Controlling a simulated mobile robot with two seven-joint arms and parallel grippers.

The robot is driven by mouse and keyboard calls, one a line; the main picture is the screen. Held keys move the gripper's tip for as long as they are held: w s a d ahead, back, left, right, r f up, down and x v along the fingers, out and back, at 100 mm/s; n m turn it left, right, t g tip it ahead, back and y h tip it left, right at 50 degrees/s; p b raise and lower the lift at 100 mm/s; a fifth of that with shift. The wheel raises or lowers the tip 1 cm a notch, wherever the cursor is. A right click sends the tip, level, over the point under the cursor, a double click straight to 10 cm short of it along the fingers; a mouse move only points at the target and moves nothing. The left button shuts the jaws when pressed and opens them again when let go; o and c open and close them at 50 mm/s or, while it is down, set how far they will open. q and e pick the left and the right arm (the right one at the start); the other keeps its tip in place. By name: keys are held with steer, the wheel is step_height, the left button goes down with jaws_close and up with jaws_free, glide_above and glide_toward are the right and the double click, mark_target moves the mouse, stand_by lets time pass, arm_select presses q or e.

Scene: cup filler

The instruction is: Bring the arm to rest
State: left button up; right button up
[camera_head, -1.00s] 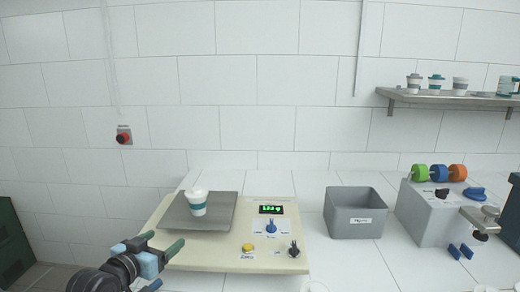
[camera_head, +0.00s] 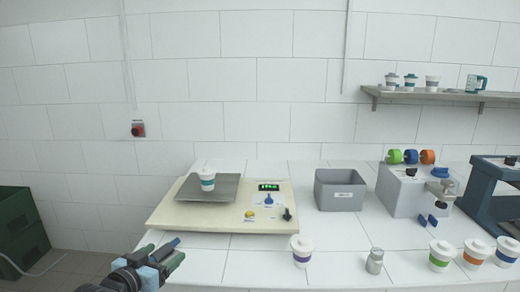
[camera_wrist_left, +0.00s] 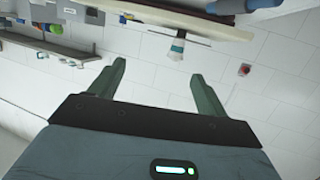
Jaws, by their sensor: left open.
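My left gripper (camera_head: 160,251) is open and empty at the lower left of the head view, in front of the scale's (camera_head: 168,219) near left corner and apart from it. In the left wrist view its two fingers (camera_wrist_left: 155,85) are spread with nothing between them. A white lidded cup with a teal band (camera_head: 207,182) stands upright on the scale's grey plate (camera_head: 226,188). The cup also shows in the left wrist view (camera_wrist_left: 177,48), upside down, beyond the fingers. My right gripper is not in view.
A grey bin (camera_head: 340,196) and a grey machine with coloured knobs (camera_head: 400,192) stand right of the scale. A wall shelf (camera_head: 440,95) holds more cups.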

arm_select(q)
steer(key=s+d+f+n+g+y, duration=0.1)
steer(key=s+f, duration=0.6)
steer(key=f, duration=0.3)
steer(key=s+d+f+g, duration=0.1)
steer(key=s+f+g, duration=0.1)
steer(key=s+f, duration=0.7)
steer(key=s+d+f+g, duration=0.1)
steer(key=s+f, duration=0.4)
steer(key=s, duration=0.6)
steer(key=s+d+f+g+y, duration=0.1)
steer(key=s+f, duration=0.5)
steer(key=s, duration=0.6)
steer(key=shift+s+d+f+g+y, duration=0.2)
steer(key=shift+f+g+y, duration=0.1)
steer(key=shift+g, duration=0.2)
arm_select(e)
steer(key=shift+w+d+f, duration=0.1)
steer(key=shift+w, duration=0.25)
arm_select(q)
steer(key=shift+w, duration=0.15)
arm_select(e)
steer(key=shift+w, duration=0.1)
